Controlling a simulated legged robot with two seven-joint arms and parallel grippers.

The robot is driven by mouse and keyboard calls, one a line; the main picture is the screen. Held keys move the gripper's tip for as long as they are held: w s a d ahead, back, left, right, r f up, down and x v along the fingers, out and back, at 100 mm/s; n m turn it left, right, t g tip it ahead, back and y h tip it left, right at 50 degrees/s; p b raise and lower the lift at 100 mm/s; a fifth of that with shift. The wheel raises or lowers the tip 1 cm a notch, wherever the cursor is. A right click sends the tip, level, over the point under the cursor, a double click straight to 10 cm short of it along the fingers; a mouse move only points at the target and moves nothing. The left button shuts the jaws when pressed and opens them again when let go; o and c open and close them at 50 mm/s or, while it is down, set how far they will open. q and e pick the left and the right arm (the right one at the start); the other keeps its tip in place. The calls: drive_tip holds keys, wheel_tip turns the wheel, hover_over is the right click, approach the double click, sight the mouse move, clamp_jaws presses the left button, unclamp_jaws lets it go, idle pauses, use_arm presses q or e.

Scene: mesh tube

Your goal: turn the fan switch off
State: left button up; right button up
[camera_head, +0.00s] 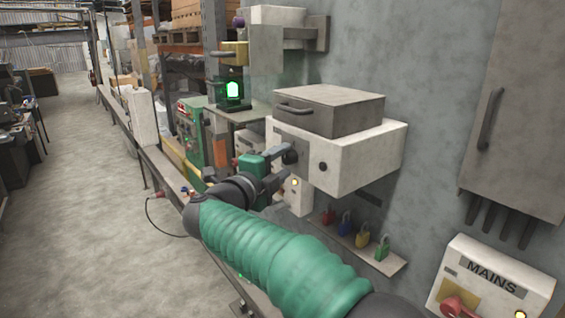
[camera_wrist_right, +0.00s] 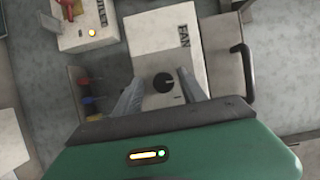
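The fan switch is a black round knob (camera_wrist_right: 163,82) on the front of a white box labelled FAN (camera_wrist_right: 184,36), in the right wrist view. A short pale mark shows on the knob. In the head view the white box (camera_head: 365,158) is fixed to the wall. My right gripper (camera_head: 284,166) is at its left front side. Its two grey fingers (camera_wrist_right: 160,98) are apart in the wrist view, one on each side of the knob; whether they touch it I cannot tell. My left gripper is not in view.
A grey cover with a handle (camera_head: 330,109) sits on the white box. A shelf of coloured padlocks (camera_head: 362,240) is below. A MAINS box (camera_head: 492,283) with a red knob is at the lower right. A green-lit device (camera_head: 232,90) stands behind. The floor at left is open.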

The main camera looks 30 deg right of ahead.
drive_tip(key=shift+s+a, duration=0.15)
drive_tip(key=shift+a, duration=0.05)
drive_tip(key=b+v, duration=0.4)
drive_tip(key=v, duration=1.2)
drive_tip(key=shift+a+f+b, duration=0.15)
drive_tip(key=shift+a+b, duration=0.15)
drive_tip(key=shift+b, duration=0.05)
drive_tip(key=shift+d, duration=0.15)
